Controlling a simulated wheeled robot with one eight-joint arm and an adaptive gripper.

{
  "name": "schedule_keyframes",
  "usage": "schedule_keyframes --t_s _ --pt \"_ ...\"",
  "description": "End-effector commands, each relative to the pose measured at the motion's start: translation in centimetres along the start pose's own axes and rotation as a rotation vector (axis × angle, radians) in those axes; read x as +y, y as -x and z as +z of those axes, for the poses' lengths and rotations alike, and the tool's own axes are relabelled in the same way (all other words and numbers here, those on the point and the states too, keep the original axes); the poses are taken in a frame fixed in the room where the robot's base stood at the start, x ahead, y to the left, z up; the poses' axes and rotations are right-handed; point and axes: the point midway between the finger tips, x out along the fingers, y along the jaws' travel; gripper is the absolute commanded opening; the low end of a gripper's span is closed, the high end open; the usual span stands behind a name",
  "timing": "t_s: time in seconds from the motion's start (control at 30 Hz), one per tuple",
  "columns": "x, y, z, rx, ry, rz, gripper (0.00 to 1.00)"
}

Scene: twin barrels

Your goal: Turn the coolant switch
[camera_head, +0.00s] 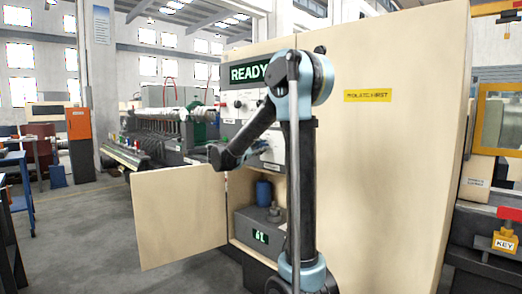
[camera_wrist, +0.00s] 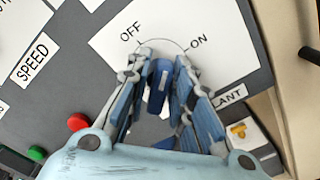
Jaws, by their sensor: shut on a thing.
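The coolant switch (camera_wrist: 160,82) is a dark blue knob with a pale line, on a white plate (camera_wrist: 223,62) marked OFF and ON; a label beside it reads "...LANT". In the wrist view my gripper (camera_wrist: 162,60) has its two fingers on either side of the knob, shut on it. The knob's pale end faces between the OFF and ON marks; its exact angle is hard to tell. In the head view my gripper (camera_head: 258,150) is at the machine's control panel (camera_head: 243,103), and my arm hides part of the panel and the switch.
A red button (camera_wrist: 78,122) and a green button (camera_wrist: 37,153) are near the left finger. A small yellow part (camera_wrist: 238,131) is right of the fingers. Below the panel, a cabinet door (camera_head: 180,215) stands open, showing a blue canister (camera_head: 264,190). A READY display (camera_head: 248,73) is above.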

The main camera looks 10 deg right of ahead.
Motion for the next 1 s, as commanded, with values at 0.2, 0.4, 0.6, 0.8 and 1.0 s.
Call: schedule_keyframes --t_s 0.2,0.4,0.6,0.8,1.0 --pt "0.05 0.12 -0.18 0.005 -0.205 0.003 0.0" --pt "-0.09 0.12 -0.19 0.005 -0.386 0.002 0.0" --pt "-0.23 0.12 -0.22 0.004 -0.538 0.001 0.0" --pt "-0.35 0.13 -0.24 0.004 -0.645 -0.001 0.0" --pt "-0.45 0.13 -0.25 0.003 -0.704 -0.002 0.0"
